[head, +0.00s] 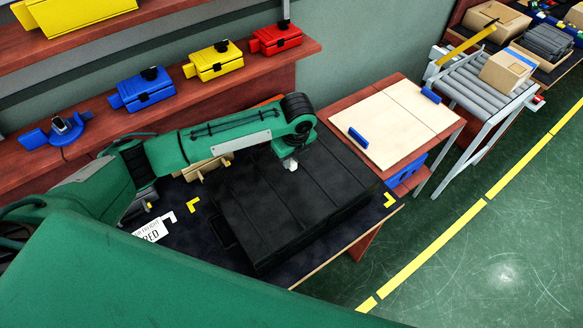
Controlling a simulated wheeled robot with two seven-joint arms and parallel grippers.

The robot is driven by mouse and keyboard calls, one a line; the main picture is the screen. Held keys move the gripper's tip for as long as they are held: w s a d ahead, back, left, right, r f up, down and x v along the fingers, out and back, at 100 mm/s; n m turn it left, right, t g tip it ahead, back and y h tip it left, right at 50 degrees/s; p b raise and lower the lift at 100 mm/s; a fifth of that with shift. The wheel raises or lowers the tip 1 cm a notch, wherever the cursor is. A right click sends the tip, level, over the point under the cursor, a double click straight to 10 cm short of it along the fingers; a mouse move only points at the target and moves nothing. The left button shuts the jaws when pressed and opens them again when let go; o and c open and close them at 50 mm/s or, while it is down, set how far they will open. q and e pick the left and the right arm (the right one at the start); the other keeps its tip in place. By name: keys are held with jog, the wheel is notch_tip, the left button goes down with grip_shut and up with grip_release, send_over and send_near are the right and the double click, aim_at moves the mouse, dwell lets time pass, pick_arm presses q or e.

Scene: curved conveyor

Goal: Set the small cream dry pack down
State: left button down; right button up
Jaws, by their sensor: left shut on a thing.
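The small cream dry pack (291,166) shows as a small pale piece under the end of my left arm. My left gripper (290,157) is shut on it, pointing down over the back part of a large black case (275,210). The arm's wrist hides most of the gripper, and its fingers are hard to make out. I cannot tell whether the pack touches the case. My right gripper is not in view.
The case lies on a dark mat with yellow corner marks (389,200). A wooden board with blue clamps (400,120) is to the right. A roller conveyor (480,85) carries a carton (507,70). Red, yellow and blue boxes (276,38) line the back shelf.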

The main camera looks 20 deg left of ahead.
pick_arm(q)
notch_tip(320, 180, down, 2)
jog(key=shift+f, duration=0.1)
notch_tip(320, 180, down, 4)
jog(key=shift+p, duration=0.75)
jog(key=shift+f, duration=0.25)
jog(key=shift+f, duration=0.15)
jog(key=c, duration=1.3)
grip_release()
